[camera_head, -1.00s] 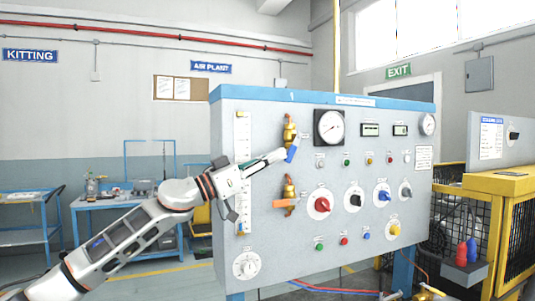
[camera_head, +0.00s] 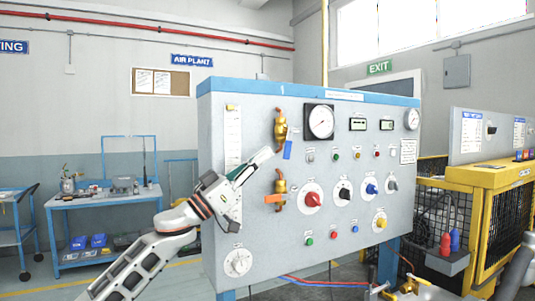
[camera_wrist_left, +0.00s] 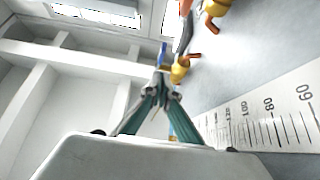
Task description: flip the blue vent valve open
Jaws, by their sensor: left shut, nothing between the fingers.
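The blue vent valve is a brass valve (camera_head: 280,128) high on the left part of the grey panel. Its blue lever (camera_head: 288,150) hangs down, nearly upright, just right of the valve body. My left gripper (camera_head: 266,154) is shut and empty, with its tips just left of the blue lever and below the valve. In the left wrist view, the closed fingers (camera_wrist_left: 161,78) point toward a brass valve body (camera_wrist_left: 180,68) and a blue piece (camera_wrist_left: 163,52). Whether the tips touch the lever is unclear.
A second brass valve (camera_head: 280,190) with an orange lever (camera_head: 273,199) sits below. A white scale strip (camera_head: 232,140) runs left of the valves. Knobs such as the red one (camera_head: 312,199) and a gauge (camera_head: 320,121) are to the right. A yellow cage (camera_head: 500,180) stands far right.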

